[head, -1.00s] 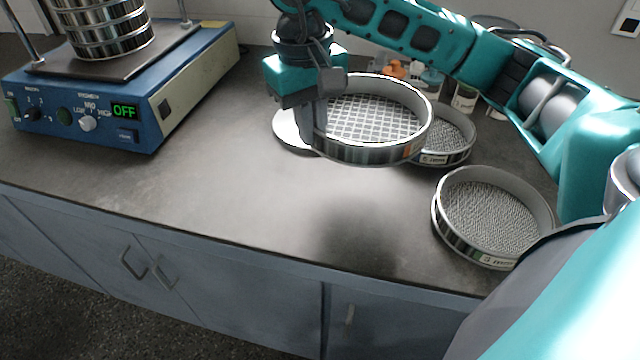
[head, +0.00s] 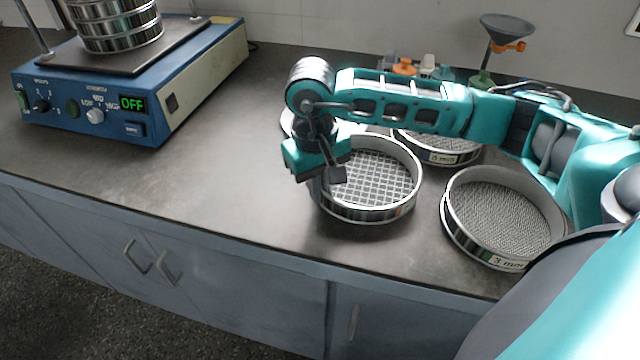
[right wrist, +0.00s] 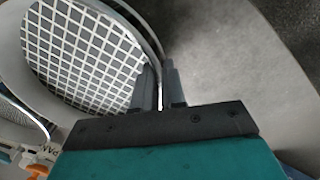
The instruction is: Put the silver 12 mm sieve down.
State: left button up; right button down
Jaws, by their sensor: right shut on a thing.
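The silver sieve (head: 376,212) with the wide square mesh is at the middle right of the bench in the head view, level and at or very near the bench top. Its size label is not readable. My right gripper (head: 322,184) is at the sieve's left rim, shut on the rim wall. In the right wrist view the sieve's mesh (right wrist: 80,50) fills the upper left, and the right gripper's fingers (right wrist: 163,88) stand on either side of the rim. My left gripper is not in view.
A 3 mm sieve (head: 500,262) stands close on the right. Another labelled sieve (head: 452,157) stands behind, partly hidden by my arm. A blue shaker (head: 70,118) reading OFF, with stacked sieves (head: 118,28), stands at the left. The bench (head: 215,190) between is clear.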

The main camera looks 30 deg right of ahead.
jog(key=shift+f, duration=0.1)
jog(key=c, duration=1.6)
grip_release()
jog(key=shift+c, duration=0.2)
jog(key=o, duration=0.4)
jog(key=shift+o, duration=0.2)
